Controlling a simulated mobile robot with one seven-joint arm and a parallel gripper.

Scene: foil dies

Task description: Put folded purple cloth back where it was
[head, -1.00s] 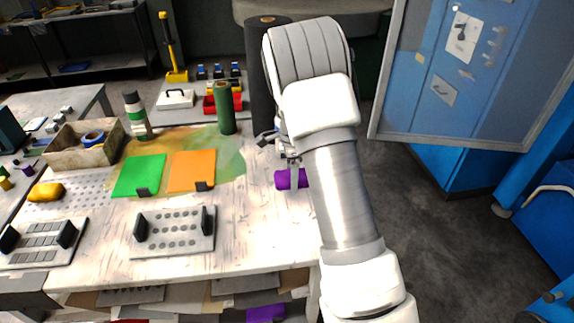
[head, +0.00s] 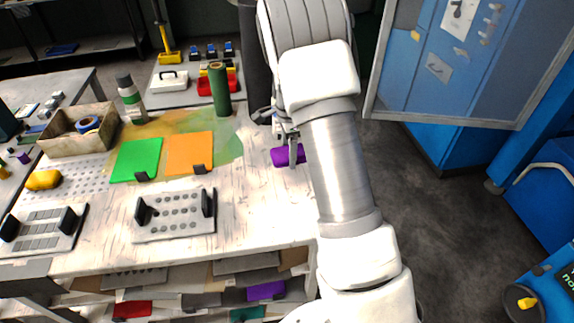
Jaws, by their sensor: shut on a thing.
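The folded purple cloth (head: 287,155) is at the right side of the white worktable (head: 262,212), near its right edge. My gripper (head: 291,152) is shut on it, with a finger in front of the cloth. My arm hides the right part of the cloth and the table edge beside it. I cannot tell whether the cloth touches the tabletop or is held just above it. Another purple piece (head: 266,291) lies on the shelf under the table.
Green (head: 137,160) and orange (head: 190,153) sheets lie left of my gripper, with a green roll (head: 220,90) behind. A die plate with black handles (head: 174,214) is at the front. The tabletop between it and the cloth is clear. A blue cabinet door (head: 450,60) stands right.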

